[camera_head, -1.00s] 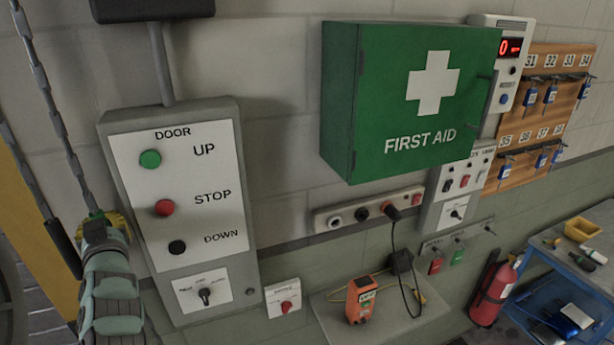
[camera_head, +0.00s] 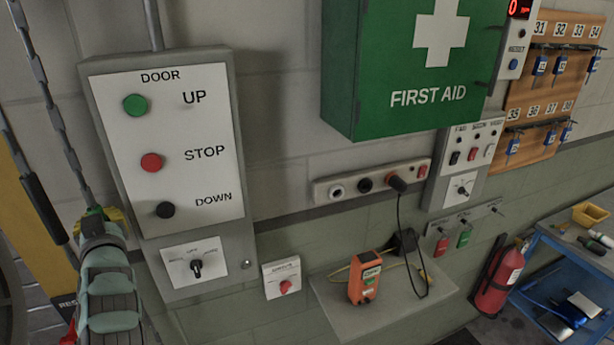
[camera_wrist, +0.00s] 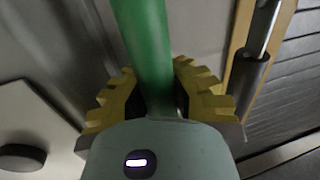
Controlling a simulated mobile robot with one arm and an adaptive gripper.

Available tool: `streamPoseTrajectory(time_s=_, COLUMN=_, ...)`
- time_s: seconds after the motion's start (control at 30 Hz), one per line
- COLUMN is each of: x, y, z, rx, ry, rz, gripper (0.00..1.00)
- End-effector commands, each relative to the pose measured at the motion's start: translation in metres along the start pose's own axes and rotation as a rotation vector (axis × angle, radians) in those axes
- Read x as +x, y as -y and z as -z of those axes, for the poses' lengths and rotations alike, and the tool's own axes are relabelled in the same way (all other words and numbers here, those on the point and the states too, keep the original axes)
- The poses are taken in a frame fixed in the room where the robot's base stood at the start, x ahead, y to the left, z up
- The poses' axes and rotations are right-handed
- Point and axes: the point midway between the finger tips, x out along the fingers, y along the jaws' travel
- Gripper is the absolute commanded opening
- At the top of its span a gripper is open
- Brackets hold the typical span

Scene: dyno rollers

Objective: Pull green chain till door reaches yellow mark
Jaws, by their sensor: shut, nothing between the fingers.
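My gripper (camera_wrist: 155,95) has yellow toothed fingers and is shut. A green tube-shaped piece (camera_wrist: 148,45) runs down over the middle of the wrist view, in line with the fingers. It hides the place where they meet. In the head view my gripper (camera_head: 98,222) is at the lower left, at the lower visible end of a grey chain (camera_head: 55,115). A second chain beside it ends in a dark sleeve (camera_head: 43,205), which also shows in the wrist view (camera_wrist: 248,80). I cannot make out the door's edge or the yellow mark.
A door control box (camera_head: 172,160) with UP, STOP and DOWN buttons is on the wall close right of my gripper. A yellow upright panel (camera_head: 25,235) stands at the left. A first aid cabinet (camera_head: 395,65), socket strip (camera_head: 350,186) and small shelf (camera_head: 385,310) are farther right.

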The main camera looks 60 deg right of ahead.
Motion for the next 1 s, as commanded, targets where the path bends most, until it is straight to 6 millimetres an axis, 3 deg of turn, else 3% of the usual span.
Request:
streamPoseTrajectory(time_s=0.03, x=-0.001, y=0.000, z=-0.021, rx=-0.001, ry=0.011, rz=0.001, gripper=0.00)
streamPoseTrajectory(time_s=0.23, x=-0.001, y=0.001, z=-0.044, rx=-0.001, ry=0.012, rz=0.002, gripper=0.00)
streamPoseTrajectory(time_s=0.73, x=-0.001, y=0.000, z=-0.049, rx=-0.001, ry=0.012, rz=0.001, gripper=0.00)
streamPoseTrajectory(time_s=1.0, x=-0.001, y=0.000, z=-0.047, rx=-0.001, ry=0.007, rz=0.001, gripper=0.28)
